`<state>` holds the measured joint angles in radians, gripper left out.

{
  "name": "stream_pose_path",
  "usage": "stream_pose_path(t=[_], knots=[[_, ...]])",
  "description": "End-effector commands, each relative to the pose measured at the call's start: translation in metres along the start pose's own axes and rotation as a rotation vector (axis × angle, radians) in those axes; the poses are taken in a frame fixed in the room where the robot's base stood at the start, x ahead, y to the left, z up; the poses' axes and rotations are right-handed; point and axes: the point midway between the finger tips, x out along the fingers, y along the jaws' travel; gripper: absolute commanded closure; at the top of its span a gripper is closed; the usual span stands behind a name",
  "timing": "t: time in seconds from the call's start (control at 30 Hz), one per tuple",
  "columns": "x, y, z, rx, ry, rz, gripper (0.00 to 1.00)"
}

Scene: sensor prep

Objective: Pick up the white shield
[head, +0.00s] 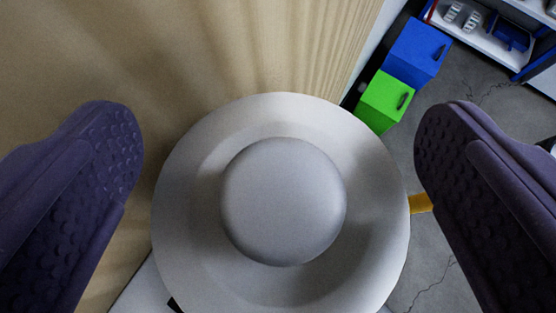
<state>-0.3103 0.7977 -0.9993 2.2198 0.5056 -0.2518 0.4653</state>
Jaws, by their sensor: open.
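The white shield (184,226) is a round, pale disc with a raised dome in its middle. It fills the lower centre of the head view, and its bottom edge is cut off by the frame. My gripper (278,150) is open, with one dark purple padded finger to the left of the shield and one to the right. Both fingers show a gap to the shield's rim in the picture. I cannot tell how far below the fingertips the shield lies.
A wooden surface (120,60) fills the upper left. A blue box (415,52) and a green box (382,100) stand on the grey floor (445,125) at the upper right. Shelves (480,22) with small parts are behind them. A yellow piece (420,203) shows beside the shield's right rim.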

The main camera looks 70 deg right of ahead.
Motion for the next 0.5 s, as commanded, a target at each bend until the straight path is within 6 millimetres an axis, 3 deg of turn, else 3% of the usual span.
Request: stream_pose_path(t=[0.17, 0.5], knots=[[0.0002, -0.0003, 0.0, 0.0, 0.0, -0.001, 0.0], [0.0, -0.0004, 0.0003, 0.0, 0.0, 0.0, 0.76]])
